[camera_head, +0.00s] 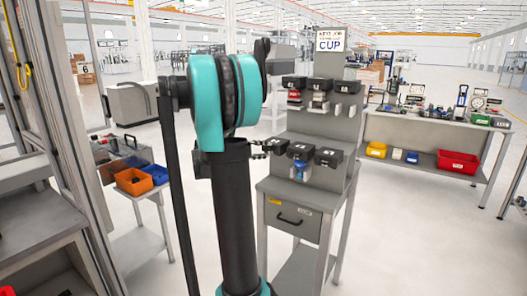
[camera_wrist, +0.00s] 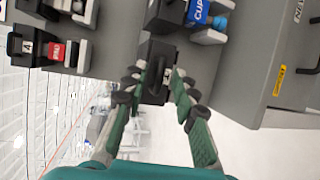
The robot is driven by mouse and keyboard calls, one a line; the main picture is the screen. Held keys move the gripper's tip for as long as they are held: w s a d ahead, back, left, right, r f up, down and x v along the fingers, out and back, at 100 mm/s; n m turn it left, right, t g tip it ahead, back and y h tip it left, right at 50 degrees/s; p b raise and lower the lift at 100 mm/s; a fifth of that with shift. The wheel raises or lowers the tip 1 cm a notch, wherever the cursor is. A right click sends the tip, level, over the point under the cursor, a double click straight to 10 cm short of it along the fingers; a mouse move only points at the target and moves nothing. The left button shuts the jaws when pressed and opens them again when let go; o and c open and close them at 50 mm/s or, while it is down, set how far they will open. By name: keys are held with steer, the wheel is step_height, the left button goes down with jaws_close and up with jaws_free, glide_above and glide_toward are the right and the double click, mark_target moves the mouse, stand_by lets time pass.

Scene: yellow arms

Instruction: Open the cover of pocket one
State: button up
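The cover of pocket one (camera_wrist: 158,55) is a black box front on the grey cabinet, seen between my fingers in the wrist view. In the head view it is the left box of the lower row (camera_head: 276,146). My gripper (camera_wrist: 158,80) has its green fingers spread, one on each side of this cover. The fingertips are very close to its sides; whether they touch cannot be told. The cover looks shut, and my fingers partly flank its edges. In the head view my arm hides most of my gripper (camera_head: 258,147).
The neighbouring lower pocket (camera_wrist: 167,14) has a blue cup item (camera_wrist: 198,11) by it. Pocket four (camera_wrist: 27,46), with a red item (camera_wrist: 57,51), is at the wrist view's left. A drawer (camera_head: 292,219) sits below the pockets. Orange bin (camera_head: 133,181) and blue bin (camera_head: 155,173) stand left.

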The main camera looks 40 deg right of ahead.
jaws_close()
steer(key=shift+r, duration=0.15)
stand_by(0.4)
